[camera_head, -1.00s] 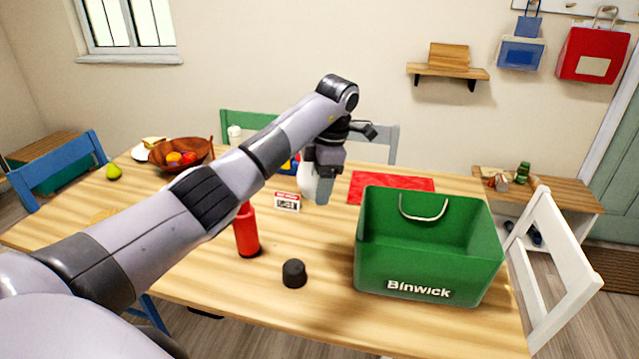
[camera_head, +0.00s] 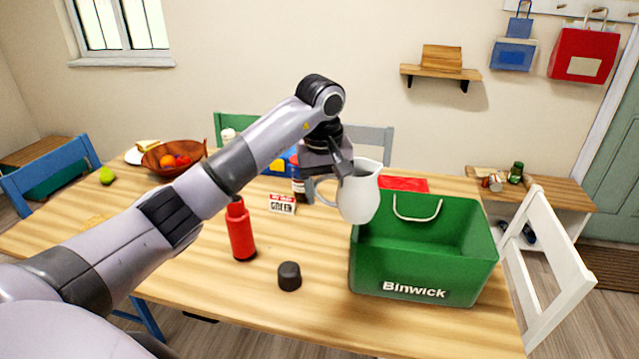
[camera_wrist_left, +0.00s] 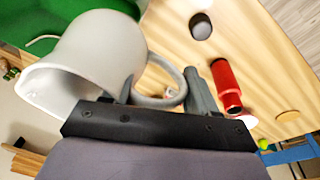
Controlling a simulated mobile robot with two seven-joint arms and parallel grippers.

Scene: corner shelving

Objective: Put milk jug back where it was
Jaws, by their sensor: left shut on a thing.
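The white milk jug (camera_head: 360,196) is in my left gripper (camera_head: 335,180), upright and raised beside the left rim of the green Binwick crate (camera_head: 425,268). In the left wrist view the jug (camera_wrist_left: 100,55) fills the upper left, with its handle at the fingers of my left gripper (camera_wrist_left: 165,95). The gripper is shut on the jug, seemingly at the handle. The crate's inside looks empty from here. My right gripper is not in view.
A red bottle (camera_head: 241,232) and a black cap (camera_head: 289,276) stand on the table in front. A small sign (camera_head: 282,204) and a dark bottle (camera_head: 301,183) stand behind. A fruit bowl (camera_head: 172,158) is at the back left. A red mat (camera_head: 404,184) lies behind the crate.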

